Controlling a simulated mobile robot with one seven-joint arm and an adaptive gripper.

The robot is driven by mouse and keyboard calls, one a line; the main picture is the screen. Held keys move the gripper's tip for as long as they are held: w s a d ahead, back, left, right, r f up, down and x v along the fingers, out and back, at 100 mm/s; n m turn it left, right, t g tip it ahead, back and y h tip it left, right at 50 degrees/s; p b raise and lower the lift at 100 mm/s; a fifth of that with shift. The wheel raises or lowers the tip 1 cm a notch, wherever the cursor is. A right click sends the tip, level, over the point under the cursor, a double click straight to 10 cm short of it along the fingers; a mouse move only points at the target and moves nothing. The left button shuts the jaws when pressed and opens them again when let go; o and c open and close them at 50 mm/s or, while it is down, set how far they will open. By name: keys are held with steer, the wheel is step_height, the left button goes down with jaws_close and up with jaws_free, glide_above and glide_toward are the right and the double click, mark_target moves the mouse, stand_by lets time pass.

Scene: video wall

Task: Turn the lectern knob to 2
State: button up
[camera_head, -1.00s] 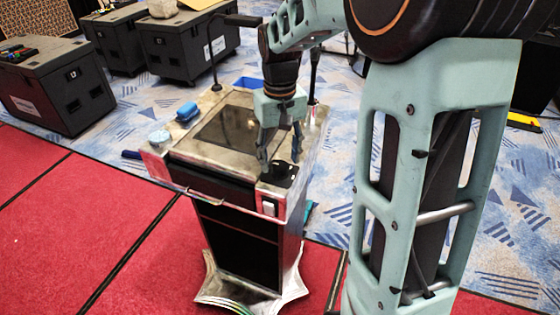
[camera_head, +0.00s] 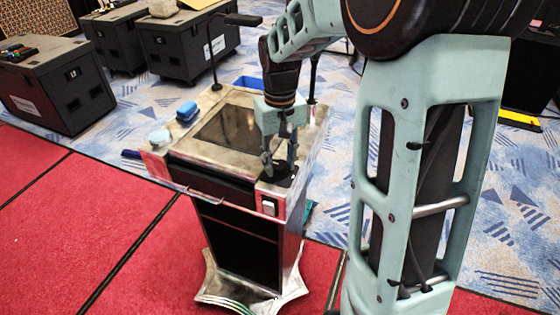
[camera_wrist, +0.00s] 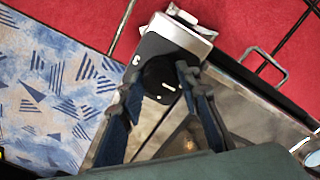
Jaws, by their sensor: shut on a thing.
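The lectern (camera_head: 240,185) stands upright on a flared base, with a worn metal top and a dark inset panel (camera_head: 228,128). Its black round knob (camera_wrist: 160,72) sits at the front right corner of the top and bears a short white pointer mark. The knob also shows in the head view (camera_head: 275,178), partly hidden by the fingers. My gripper (camera_head: 280,165) points down from above and is shut on the knob, with one finger on each side; it also shows in the wrist view (camera_wrist: 159,80). I cannot read any numbers around the knob.
A white rocker switch (camera_head: 269,207) is on the lectern's front face below the knob. A blue object (camera_head: 187,112) and a pale round item (camera_head: 159,138) lie on the left of the top. A gooseneck microphone (camera_head: 213,55) rises behind. Black cases (camera_head: 60,90) stand at back left.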

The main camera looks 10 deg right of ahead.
steer(key=shift+m, duration=0.4)
steer(key=m+b, duration=0.1)
steer(key=m, duration=0.3)
steer(key=shift+m, duration=0.3)
steer(key=m, duration=1.2)
steer(key=shift+r+m+p, duration=0.1)
steer(key=shift+m+p, duration=0.2)
steer(key=shift+m, duration=0.1)
steer(key=m+p, duration=0.1)
steer(key=m, duration=0.4)
steer(key=shift+m, duration=0.4)
steer(key=o, duration=1.2)
steer(key=shift+c, duration=0.2)
